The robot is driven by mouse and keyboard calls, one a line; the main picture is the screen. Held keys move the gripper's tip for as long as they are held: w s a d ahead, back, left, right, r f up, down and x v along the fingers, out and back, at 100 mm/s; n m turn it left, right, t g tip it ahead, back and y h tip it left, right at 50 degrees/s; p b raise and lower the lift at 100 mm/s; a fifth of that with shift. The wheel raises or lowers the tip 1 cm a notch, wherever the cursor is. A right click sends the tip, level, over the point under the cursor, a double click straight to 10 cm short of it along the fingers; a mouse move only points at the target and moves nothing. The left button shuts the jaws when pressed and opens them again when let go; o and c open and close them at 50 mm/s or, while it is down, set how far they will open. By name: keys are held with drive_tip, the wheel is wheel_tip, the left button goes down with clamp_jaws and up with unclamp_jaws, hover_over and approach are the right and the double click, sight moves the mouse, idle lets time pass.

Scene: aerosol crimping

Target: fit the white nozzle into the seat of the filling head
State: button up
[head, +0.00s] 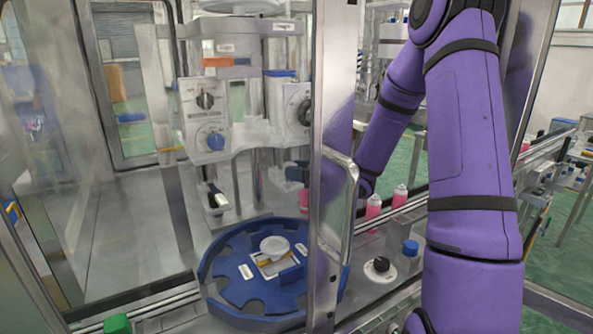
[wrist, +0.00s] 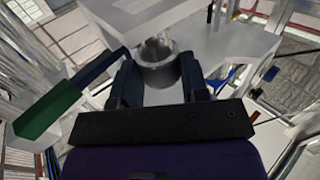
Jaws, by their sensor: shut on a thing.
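In the wrist view my gripper (wrist: 158,85) has its two dark fingers closed on the sides of a short hollow cylinder, the nozzle (wrist: 160,76), which looks grey in shadow. A shiny upright part shows at its open end, below the pale block of the filling head (wrist: 213,38). I cannot tell whether the nozzle touches the seat; the seat itself is not clear. In the head view the filling head (head: 208,115) stands behind the glass. My gripper and the nozzle are hidden there behind the metal door post.
A blue star wheel (head: 222,283) lies below the filling head. The door post and handle (head: 349,200) stand close to my purple arm. Pink bottles (head: 373,207) stand behind. A green-ended bar (wrist: 45,112) lies left of my gripper in the wrist view.

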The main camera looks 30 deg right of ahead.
drive_tip(key=shift+f, duration=1.6)
idle(1.1)
drive_tip(key=o, duration=1.2)
drive_tip(key=shift+s, duration=0.1)
drive_tip(key=v, duration=1)
drive_tip(key=shift+s+d, duration=0.25)
drive_tip(key=shift+d, duration=0.05)
